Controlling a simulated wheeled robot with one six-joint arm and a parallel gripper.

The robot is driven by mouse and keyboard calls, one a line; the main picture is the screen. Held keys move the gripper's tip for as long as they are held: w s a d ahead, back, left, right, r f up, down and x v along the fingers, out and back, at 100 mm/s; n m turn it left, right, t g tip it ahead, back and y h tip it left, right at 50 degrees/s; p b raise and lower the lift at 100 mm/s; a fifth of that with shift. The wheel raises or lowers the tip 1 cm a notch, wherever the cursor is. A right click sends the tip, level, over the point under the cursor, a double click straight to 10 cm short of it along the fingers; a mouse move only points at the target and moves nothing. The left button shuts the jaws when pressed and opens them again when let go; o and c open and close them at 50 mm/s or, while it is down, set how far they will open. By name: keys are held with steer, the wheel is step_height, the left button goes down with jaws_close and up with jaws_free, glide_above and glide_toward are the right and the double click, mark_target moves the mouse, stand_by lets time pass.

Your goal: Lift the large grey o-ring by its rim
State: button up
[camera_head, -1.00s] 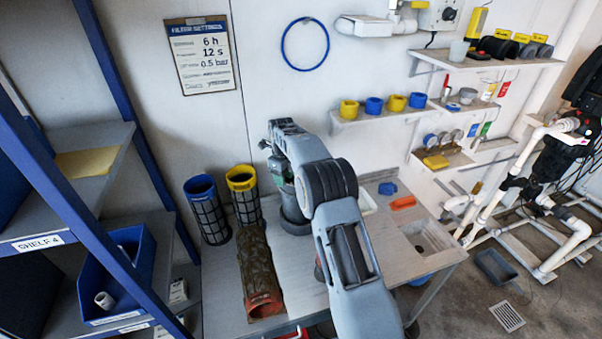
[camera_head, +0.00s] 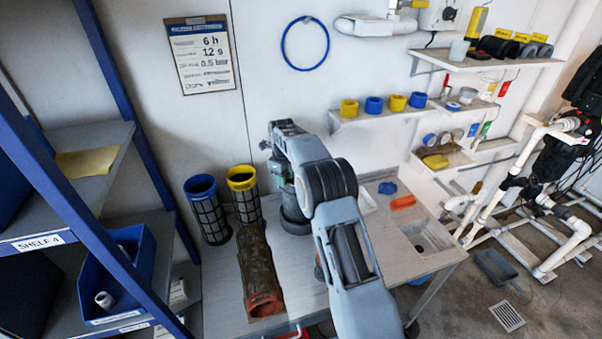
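I cannot make out the large grey o-ring for certain. A dark grey round thing (camera_head: 294,226) stands on the workbench (camera_head: 222,285) below my wrist, partly covered by my arm; I cannot tell whether it is the o-ring or a base. My gripper (camera_head: 282,172) hangs at the end of my arm above the back of the bench, close to that round thing. Its fingertips are hidden or too small to tell, so its opening and any contact do not show.
Two mesh cylinders, one blue-rimmed (camera_head: 206,210) and one yellow-rimmed (camera_head: 243,195), stand left of my wrist. A brown fouled cylinder (camera_head: 257,262) lies in front of them. A blue ring (camera_head: 284,52) hangs on the wall. Blue shelving (camera_head: 118,150) bounds the left; a sink (camera_head: 432,236) is right.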

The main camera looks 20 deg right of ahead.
jaws_close()
steer(key=shift+r, duration=0.1)
stand_by(0.3)
